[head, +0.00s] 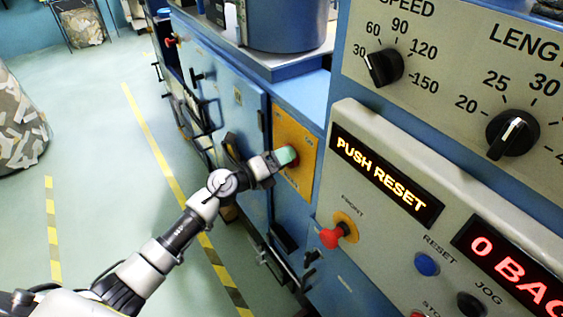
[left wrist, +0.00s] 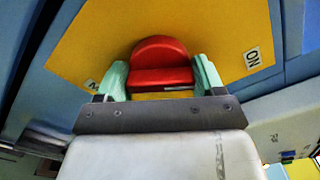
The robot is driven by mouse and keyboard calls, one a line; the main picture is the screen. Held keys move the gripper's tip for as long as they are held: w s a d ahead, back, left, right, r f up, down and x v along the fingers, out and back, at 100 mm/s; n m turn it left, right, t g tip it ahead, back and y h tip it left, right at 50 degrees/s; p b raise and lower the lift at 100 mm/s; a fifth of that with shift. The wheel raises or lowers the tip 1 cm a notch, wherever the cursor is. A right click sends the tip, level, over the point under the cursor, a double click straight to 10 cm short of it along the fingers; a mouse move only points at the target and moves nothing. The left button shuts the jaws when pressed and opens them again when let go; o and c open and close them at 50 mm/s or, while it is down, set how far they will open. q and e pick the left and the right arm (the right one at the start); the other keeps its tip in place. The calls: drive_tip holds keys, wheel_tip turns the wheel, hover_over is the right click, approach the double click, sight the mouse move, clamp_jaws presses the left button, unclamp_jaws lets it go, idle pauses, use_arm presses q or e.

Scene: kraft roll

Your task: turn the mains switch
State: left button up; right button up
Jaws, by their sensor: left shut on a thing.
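The mains switch is a red rotary knob (left wrist: 160,62) on a yellow plate (left wrist: 100,42), with an "ON" label (left wrist: 252,58) to its right in the left wrist view. In the head view the yellow plate (head: 305,143) is on the blue cabinet front, and a bit of the red knob (head: 294,161) shows beside my fingers. My left gripper (head: 285,157) is at the knob. In the left wrist view its green fingers (left wrist: 161,80) stand on both sides of the knob, shut on it. My right gripper is not in view.
The control panel at right has a "PUSH RESET" display (head: 385,177), a red front stop button (head: 333,237), a blue reset button (head: 427,264), and a speed dial (head: 383,67). A blue cabinet (head: 232,105) stands behind my left arm.

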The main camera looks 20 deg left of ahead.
use_arm(q)
drive_tip(key=shift+f+m+b, duration=0.15)
drive_tip(key=shift+m+b, duration=0.25)
drive_tip(key=shift+m, duration=0.7)
drive_tip(key=o, duration=0.9)
drive_tip(key=shift+o, duration=0.2)
drive_tip(key=b+v, duration=0.2)
drive_tip(key=v, duration=0.8)
drive_tip(key=shift+s+a+b, duration=0.25)
drive_tip(key=shift+s+b, duration=0.1)
